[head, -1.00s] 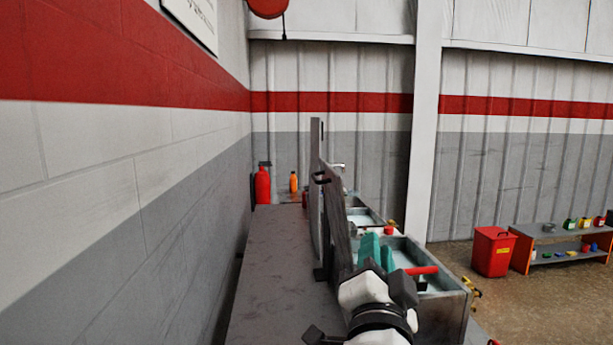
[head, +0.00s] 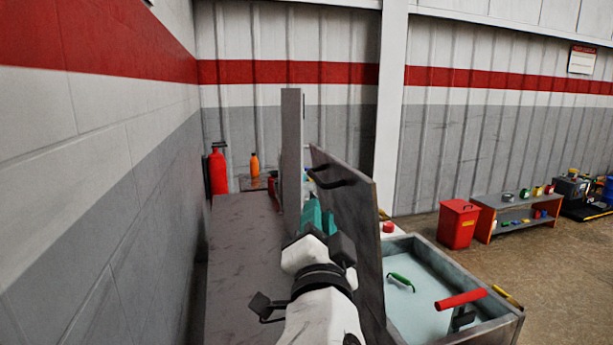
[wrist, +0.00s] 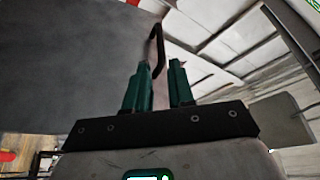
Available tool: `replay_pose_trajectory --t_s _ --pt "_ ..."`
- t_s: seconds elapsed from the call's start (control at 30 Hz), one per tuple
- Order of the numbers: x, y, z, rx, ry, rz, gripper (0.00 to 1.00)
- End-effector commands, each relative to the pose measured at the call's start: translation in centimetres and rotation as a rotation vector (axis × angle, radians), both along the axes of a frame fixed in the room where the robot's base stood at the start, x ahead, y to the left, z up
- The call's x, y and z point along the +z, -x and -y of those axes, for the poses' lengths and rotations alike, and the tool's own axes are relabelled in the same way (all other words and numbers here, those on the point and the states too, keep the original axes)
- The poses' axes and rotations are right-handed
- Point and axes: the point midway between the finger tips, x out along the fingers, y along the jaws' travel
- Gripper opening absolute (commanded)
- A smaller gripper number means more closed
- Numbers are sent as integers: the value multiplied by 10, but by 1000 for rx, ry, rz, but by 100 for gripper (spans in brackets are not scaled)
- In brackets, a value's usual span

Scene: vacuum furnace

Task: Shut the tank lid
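The tank lid (head: 356,225) is a dark grey panel standing steeply open along the left side of the tank (head: 505,318), which holds pale liquid. A black bar handle (head: 328,180) is on the lid's left face near its top. My gripper (head: 315,212), with teal fingers, is left of the lid and below the handle. In the wrist view my gripper (wrist: 158,68) is open, its fingers apart. The handle (wrist: 158,48) shows just ahead, in line with the gap; I cannot tell whether it touches a finger. The lid (wrist: 70,55) fills the upper left there.
Another upright grey panel (head: 291,150) stands behind the lid. A grey worktop (head: 240,245) runs along the left wall, with a red bottle (head: 217,172) and an orange bottle (head: 254,164) at its far end. A red bin (head: 458,224) and a low shelf (head: 515,205) stand right; floor between is clear.

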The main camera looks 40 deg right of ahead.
Motion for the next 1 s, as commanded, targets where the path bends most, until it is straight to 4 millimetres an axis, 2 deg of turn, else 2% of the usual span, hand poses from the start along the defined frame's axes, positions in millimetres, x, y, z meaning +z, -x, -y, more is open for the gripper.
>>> replay_pose_trajectory --t_s 0.17,0.6,0.8,1.0 --pt "7 -12 11 -4 -1 -1 23" --pt "27 -67 56 -3 1 -1 23" --pt "29 -78 65 -1 0 0 23" --pt "28 -80 66 0 0 0 23"
